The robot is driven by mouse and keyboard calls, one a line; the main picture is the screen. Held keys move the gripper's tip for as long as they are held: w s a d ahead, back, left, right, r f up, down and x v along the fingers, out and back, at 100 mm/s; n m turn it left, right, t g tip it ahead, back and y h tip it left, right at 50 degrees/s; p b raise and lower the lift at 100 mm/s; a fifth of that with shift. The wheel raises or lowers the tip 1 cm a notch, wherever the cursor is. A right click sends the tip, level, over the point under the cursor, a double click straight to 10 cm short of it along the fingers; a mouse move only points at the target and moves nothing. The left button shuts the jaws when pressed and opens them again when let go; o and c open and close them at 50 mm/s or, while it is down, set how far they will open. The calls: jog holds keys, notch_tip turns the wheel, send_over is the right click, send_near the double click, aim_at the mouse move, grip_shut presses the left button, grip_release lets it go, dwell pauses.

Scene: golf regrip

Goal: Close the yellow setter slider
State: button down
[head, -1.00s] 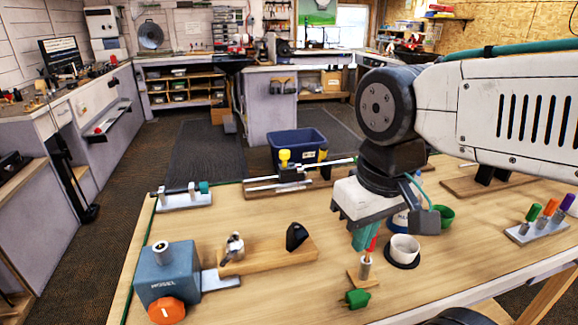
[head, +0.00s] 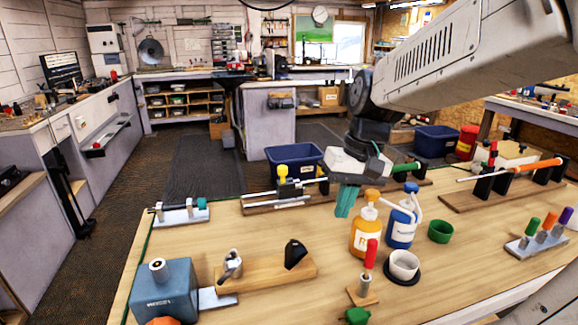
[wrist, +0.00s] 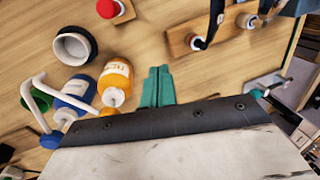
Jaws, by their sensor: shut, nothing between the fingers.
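The yellow setter slider (head: 283,171) shows as an upright yellow knob on a low wooden-based fixture with metal rods, at the back middle of the bench in the head view. Whether it stands open or shut cannot be told. My gripper (head: 345,212) has teal fingers pointing down, to the right of the yellow knob and apart from it. The fingers also show close together and empty in the wrist view (wrist: 157,82). My gripper's body hides part of the fixture's right side. The slider is not visible in the wrist view.
An orange bottle (head: 365,231) and a blue bottle (head: 401,222) stand close right of my gripper. A white cup (head: 404,263) and a red-handled tool (head: 370,254) stand nearer. A blue-grey vise (head: 165,290) is front left.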

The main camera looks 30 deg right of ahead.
jog(key=w+d+r+t+y, duration=0.1)
jog(key=w+d+t, duration=0.1)
jog(key=w+d, duration=0.35)
jog(key=w+d+r+t, duration=0.2)
jog(key=w, duration=0.6)
jog(key=w+d+r+t+y, duration=0.1)
jog(key=w+d+t, duration=0.1)
jog(key=w+d, duration=0.35)
send_over(297, 185)
jog(key=shift+n, duration=0.3)
jog(key=f, duration=0.5)
jog(key=d+f, duration=0.1)
jog(key=f, duration=0.2)
jog(key=shift+s+f, duration=0.2)
jog(key=shift+s, duration=0.1)
jog(key=shift+w+a, duration=0.25)
jog(key=shift+a, duration=0.35)
jog(key=w+a, duration=0.1)
jog(key=a, duration=0.5)
jog(key=shift+a, duration=0.15)
jog(key=shift+w, duration=0.1)
